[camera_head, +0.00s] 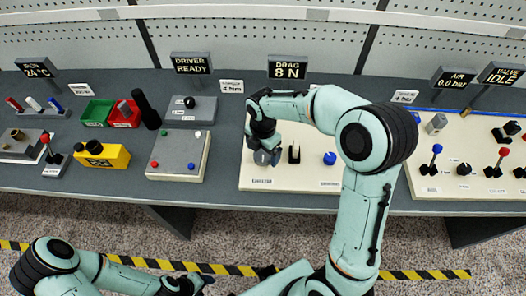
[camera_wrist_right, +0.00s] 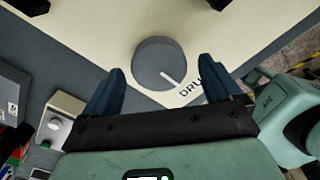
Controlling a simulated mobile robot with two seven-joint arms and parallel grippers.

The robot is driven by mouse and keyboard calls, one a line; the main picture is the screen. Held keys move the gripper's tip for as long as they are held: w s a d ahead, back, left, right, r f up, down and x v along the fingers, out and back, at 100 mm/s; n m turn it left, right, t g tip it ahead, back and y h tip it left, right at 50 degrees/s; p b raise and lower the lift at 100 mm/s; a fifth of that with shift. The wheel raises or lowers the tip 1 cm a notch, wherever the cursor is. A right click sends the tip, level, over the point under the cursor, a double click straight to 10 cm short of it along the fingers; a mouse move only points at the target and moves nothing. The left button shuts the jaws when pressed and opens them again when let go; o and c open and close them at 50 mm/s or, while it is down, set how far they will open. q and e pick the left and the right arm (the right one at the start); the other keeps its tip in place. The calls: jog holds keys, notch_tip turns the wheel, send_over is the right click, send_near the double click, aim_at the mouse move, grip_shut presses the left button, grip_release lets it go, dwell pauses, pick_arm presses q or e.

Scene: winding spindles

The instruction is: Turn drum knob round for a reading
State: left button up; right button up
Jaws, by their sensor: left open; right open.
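The drum knob (camera_wrist_right: 162,63) is a round grey knob with a white pointer line, on a cream panel beside a partly hidden label that starts "DRU". In the right wrist view its line points to the lower right, toward the label. My right gripper (camera_wrist_right: 163,70) is open, with one blue finger on each side of the knob; I cannot tell if either touches it. In the head view the right gripper (camera_head: 262,143) is above the panel's left part, with the knob (camera_head: 262,158) partly hidden below it. My left gripper (camera_head: 197,284) is low at the bottom, away from the bench.
A sign reading "DRAG 8 N" (camera_head: 289,67) stands behind the cream panel (camera_head: 300,181). A black lever (camera_head: 294,153) and a blue knob (camera_head: 330,158) are right of the drum knob. A grey-topped box (camera_head: 180,153) with coloured buttons stands to the left.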

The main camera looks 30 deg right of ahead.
jog(key=shift+f, duration=0.4)
jog(key=c, duration=1)
jog(key=shift+c, duration=0.2)
